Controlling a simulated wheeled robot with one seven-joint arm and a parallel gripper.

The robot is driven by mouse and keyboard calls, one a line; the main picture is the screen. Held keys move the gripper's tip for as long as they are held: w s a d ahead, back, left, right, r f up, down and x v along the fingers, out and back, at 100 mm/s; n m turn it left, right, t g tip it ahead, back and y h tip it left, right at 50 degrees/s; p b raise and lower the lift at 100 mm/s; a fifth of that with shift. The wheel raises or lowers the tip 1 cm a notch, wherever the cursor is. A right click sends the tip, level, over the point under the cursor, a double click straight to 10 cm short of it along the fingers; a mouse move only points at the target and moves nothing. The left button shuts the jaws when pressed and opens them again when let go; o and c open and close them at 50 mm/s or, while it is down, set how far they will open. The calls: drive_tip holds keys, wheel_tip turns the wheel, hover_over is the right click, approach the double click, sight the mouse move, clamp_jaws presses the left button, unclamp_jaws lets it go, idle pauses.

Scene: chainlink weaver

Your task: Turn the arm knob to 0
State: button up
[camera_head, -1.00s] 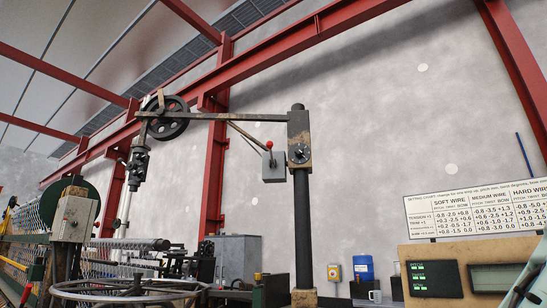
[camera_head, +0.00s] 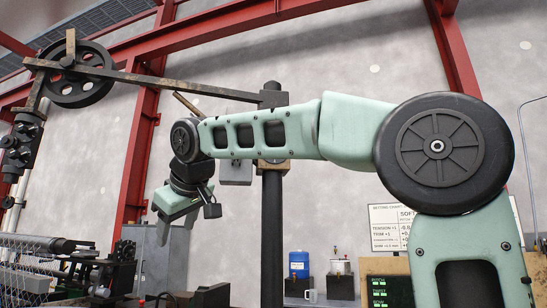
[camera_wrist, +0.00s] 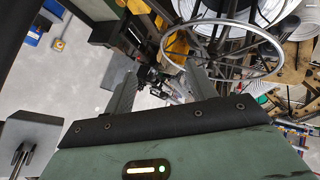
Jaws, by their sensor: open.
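My gripper (camera_head: 177,226) hangs at the end of my bent arm, left of the dark vertical post (camera_head: 272,235), with its fingers pointing down. In the wrist view my gripper (camera_wrist: 161,78) is open, with nothing between its fingers. The horizontal arm (camera_head: 150,78) of the machine runs from the post to a spoked wheel (camera_head: 78,82) at upper left. The arm knob on the post's head is hidden behind my arm.
A grey box (camera_head: 235,174) hangs behind my arm, left of the post. A setting chart (camera_head: 388,228) is at right. A large ring (camera_wrist: 222,48) lies beyond the fingers in the wrist view.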

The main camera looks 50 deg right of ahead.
drive_tip(key=s+d+r+m+h+p, duration=0.2)
drive_tip(key=s+d+r+h, duration=0.3)
drive_tip(key=r, duration=0.6)
drive_tip(key=s+d+r+m+p, duration=0.2)
drive_tip(key=d+r, duration=0.6)
drive_tip(key=r, duration=0.2)
drive_tip(key=s+d+r+m+h+p, duration=0.2)
drive_tip(key=s+d+r+h, duration=0.3)
drive_tip(key=r, duration=0.6)
drive_tip(key=w+d+f+p, duration=0.2)
drive_tip(key=w+d, duration=0.2)
drive_tip(key=w+d+f+y+p, duration=0.1)
drive_tip(key=w+d+f+p, duration=0.1)
drive_tip(key=w+d, duration=0.2)
drive_tip(key=w+d+f+y+p, duration=0.1)
drive_tip(key=w+d+p, duration=0.1)
drive_tip(key=w+d, duration=0.2)
drive_tip(key=shift+w+d+f+t, duration=0.2)
drive_tip(key=shift+d+f+t, duration=0.2)
drive_tip(key=shift+d, duration=0.25)
drive_tip(key=c, duration=1)
